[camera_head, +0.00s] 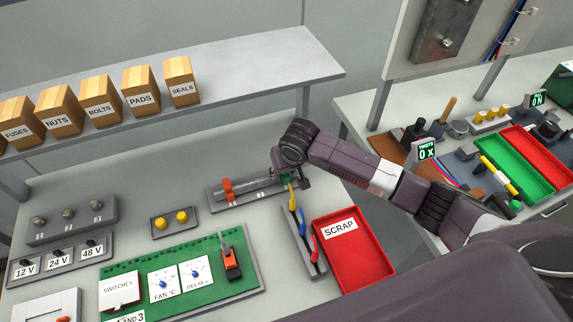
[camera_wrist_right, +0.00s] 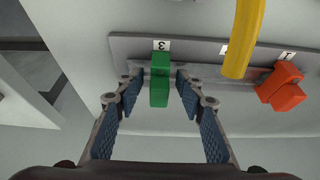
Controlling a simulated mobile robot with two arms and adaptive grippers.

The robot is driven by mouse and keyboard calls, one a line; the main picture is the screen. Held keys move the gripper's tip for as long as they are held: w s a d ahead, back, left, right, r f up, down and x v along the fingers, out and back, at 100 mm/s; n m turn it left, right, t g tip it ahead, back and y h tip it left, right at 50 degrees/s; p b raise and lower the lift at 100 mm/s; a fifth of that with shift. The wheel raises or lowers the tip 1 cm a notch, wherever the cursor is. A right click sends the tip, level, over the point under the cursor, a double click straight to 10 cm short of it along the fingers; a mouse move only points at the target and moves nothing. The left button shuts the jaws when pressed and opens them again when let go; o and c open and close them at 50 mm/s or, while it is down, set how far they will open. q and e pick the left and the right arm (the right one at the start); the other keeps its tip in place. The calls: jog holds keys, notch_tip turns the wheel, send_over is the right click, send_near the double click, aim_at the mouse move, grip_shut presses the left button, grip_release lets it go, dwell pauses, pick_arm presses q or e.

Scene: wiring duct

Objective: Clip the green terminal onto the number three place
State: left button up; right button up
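The green terminal (camera_wrist_right: 159,80) sits at the rail end by the number 3 label (camera_wrist_right: 162,45); it also shows small in the head view (camera_head: 286,177). My right gripper (camera_wrist_right: 157,82) is open, with one finger on each side of the terminal and a narrow gap on both sides. Whether the terminal is fully seated on the rail (camera_head: 258,185) cannot be told. A red-orange terminal (camera_wrist_right: 283,86) stands at the number 1 place, also in the head view (camera_head: 227,188). My left gripper is not in view.
A tool holder (camera_head: 300,240) with yellow, blue and red handles stands just in front of the rail's right end, close to my right gripper. A red scrap tray (camera_head: 357,265) is right of it. A green board (camera_head: 190,262) lies front left. A shelf with boxes (camera_head: 140,88) runs behind.

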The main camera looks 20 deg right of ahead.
jog(key=v, duration=1.1)
jog(key=shift+r, duration=0.2)
